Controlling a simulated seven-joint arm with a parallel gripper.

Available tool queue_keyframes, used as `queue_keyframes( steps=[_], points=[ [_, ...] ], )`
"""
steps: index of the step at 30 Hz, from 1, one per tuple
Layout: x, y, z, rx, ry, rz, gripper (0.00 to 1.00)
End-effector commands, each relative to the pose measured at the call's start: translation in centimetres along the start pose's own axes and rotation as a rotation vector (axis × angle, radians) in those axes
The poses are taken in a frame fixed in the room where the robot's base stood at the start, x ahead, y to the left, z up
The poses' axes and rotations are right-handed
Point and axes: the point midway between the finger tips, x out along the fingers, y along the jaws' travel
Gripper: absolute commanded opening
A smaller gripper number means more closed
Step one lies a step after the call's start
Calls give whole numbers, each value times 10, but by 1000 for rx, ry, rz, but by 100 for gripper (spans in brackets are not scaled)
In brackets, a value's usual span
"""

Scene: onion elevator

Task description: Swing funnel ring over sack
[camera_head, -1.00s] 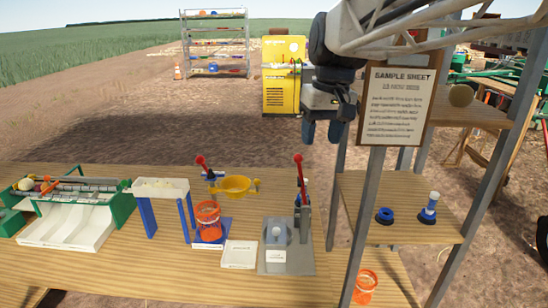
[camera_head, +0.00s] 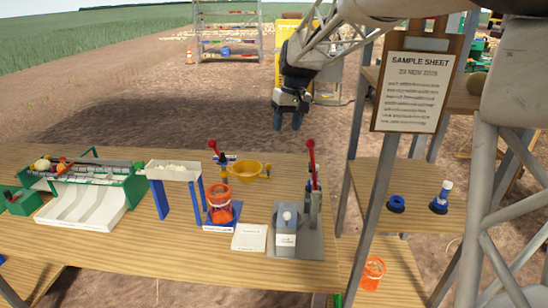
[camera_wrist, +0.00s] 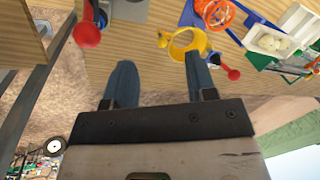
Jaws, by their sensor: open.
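The yellow funnel ring (camera_head: 247,169) sits on a blue stand with a red-knobbed lever (camera_head: 214,146), beside and behind the orange mesh sack (camera_head: 220,204), not visibly over it. A small yellow knob shows at the ring's right. In the wrist view the ring (camera_wrist: 188,46) appears beyond my fingertips, with the sack (camera_wrist: 221,12) above it and a red knob (camera_wrist: 233,74) by the right finger. My gripper (camera_head: 292,122) hangs open and empty in the air behind the table, fingers pointing down. The wrist view shows its two blue fingers (camera_wrist: 160,80) apart.
A press with a red-topped lever (camera_head: 312,165) stands right of the ring. A white-topped blue stand (camera_head: 172,168) and a green sorter (camera_head: 130,190) are left. A shelf post (camera_head: 385,185) and sample sheet (camera_head: 415,92) rise at right. A white card (camera_head: 249,238) lies in front.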

Motion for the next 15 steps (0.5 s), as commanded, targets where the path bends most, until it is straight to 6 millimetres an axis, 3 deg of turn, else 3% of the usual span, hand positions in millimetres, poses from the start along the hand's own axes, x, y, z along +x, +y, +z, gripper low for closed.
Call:
queue_keyframes(
  steps=[9, 15],
  points=[
    [70, 10, -64, -23, -17, -19, 51],
    [102, 14, -89, -32, -21, -27, 51]
  ],
)
